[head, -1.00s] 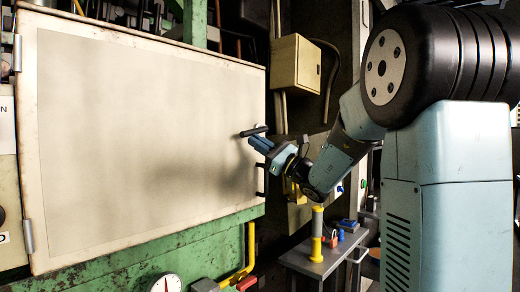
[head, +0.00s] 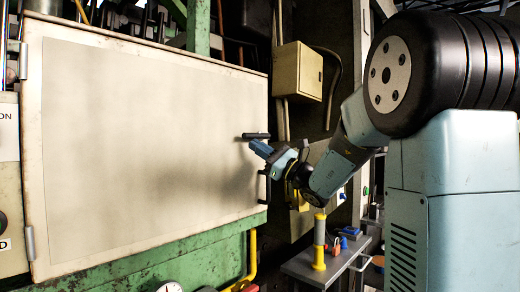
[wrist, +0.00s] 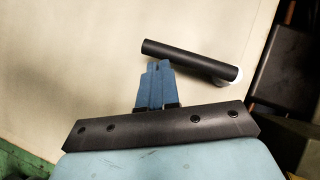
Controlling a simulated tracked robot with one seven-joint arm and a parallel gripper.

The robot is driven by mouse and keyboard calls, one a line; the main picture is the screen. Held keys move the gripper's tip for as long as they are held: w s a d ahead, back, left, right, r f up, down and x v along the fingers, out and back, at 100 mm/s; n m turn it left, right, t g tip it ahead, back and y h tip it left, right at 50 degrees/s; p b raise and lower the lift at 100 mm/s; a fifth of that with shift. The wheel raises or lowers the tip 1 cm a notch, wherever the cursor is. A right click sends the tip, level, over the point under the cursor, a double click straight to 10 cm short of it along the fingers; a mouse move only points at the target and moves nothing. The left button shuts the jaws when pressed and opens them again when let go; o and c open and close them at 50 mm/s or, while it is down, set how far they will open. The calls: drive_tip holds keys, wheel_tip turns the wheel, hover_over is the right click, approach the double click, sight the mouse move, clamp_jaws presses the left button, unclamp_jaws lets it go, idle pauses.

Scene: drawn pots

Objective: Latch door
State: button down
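The cream door panel (head: 150,140) is hinged on its left side and fills the left of the head view. It looks shut or nearly so; I cannot tell if it is flush. A black bar handle, the latch (head: 256,136), lies about level near the door's right edge. It also shows in the wrist view (wrist: 188,60), slanting, with a pale round hub at its right end. My gripper (head: 257,147) is just below the latch. In the wrist view its blue fingers (wrist: 157,66) are together, with nothing between them. The tips are at or very near the bar's lower side; contact is unclear.
A black pull handle (head: 262,187) sits lower on the door's right edge. A cream box (head: 297,71) is mounted to the right. A small grey table (head: 318,266) with a yellow post stands below my arm. The green frame (head: 150,262) runs under the door.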

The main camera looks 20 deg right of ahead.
drive_tip(key=s+d+f, duration=0.5)
drive_tip(key=s+f, duration=0.2)
drive_tip(key=f, duration=0.2)
drive_tip(key=shift+s+f, duration=0.25)
drive_tip(key=s+a+f+n+g+h, duration=0.1)
drive_tip(key=s+a+f+n+g, duration=0.25)
drive_tip(key=s+a+g, duration=0.2)
drive_tip(key=s+a+f+n+g+h, duration=0.2)
drive_tip(key=s+a+f+n+g, duration=0.1)
drive_tip(key=s+a+n+g, duration=0.3)
drive_tip(key=s+f+n+g+h, duration=0.2)
drive_tip(key=s+f+n+h, duration=0.2)
drive_tip(key=s+f+h, duration=0.3)
drive_tip(key=s+d+n+t+h, duration=0.3)
drive_tip(key=s+d+n+h, duration=0.2)
drive_tip(key=d+h, duration=0.3)
drive_tip(key=d+n, duration=0.1)
drive_tip(key=d, duration=0.1)
drive_tip(key=shift+d+f+t, duration=0.25)
drive_tip(key=shift+d+t, duration=0.05)
drive_tip(key=shift+t, duration=0.05)
